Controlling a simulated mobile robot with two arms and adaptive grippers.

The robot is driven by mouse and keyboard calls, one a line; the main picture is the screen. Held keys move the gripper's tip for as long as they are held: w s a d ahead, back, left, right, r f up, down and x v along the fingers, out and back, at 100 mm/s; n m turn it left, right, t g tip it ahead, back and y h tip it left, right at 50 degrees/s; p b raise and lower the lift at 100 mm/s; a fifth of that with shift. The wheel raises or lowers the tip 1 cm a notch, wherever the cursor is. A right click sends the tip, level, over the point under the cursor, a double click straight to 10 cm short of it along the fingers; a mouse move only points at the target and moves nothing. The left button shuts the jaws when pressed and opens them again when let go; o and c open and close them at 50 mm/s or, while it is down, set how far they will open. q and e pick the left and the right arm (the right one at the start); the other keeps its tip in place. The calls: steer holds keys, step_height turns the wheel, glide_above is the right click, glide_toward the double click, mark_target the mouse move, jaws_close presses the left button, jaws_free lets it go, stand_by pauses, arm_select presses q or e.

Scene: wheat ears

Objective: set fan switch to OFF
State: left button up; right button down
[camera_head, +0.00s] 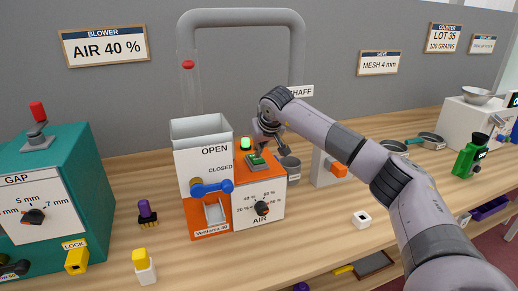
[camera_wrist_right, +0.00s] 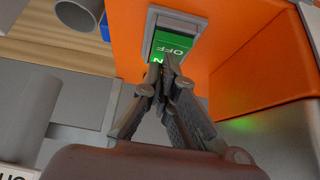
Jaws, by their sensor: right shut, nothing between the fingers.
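The fan switch (camera_head: 256,161) is a green rocker in a grey frame on top of the orange blower machine (camera_head: 268,215). In the wrist view the green rocker (camera_wrist_right: 176,43) shows the word OFF upside down, and part of ON near my fingertips. My right gripper (camera_head: 262,150) is over the switch from above. Its fingers (camera_wrist_right: 170,68) are shut and empty, with the tips at the rocker's near end; I cannot tell whether they touch it. A green lamp (camera_head: 245,143) beside the switch is lit. My left gripper is not in view.
A grey hopper (camera_head: 202,150) with a blue-knobbed lever (camera_head: 212,188) stands left of the switch. A grey cup (camera_head: 289,169) is just right of it. A teal machine (camera_head: 75,175) stands at the left. A clear tube with a red disc (camera_head: 188,64) rises behind.

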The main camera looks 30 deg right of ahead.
steer(key=f+b, duration=0.1)
steer(key=t+b, duration=0.1)
steer(key=shift+s+f+b, duration=0.3)
steer(key=shift+f, duration=0.1)
steer(key=shift+r, duration=0.4)
steer(key=shift+w+d+r+p, duration=0.1)
steer(key=shift+w+r+p, duration=0.2)
steer(key=shift+w+p, duration=0.4)
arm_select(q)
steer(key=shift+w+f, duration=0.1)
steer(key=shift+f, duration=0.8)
arm_select(e)
steer(key=shift+f, duration=0.1)
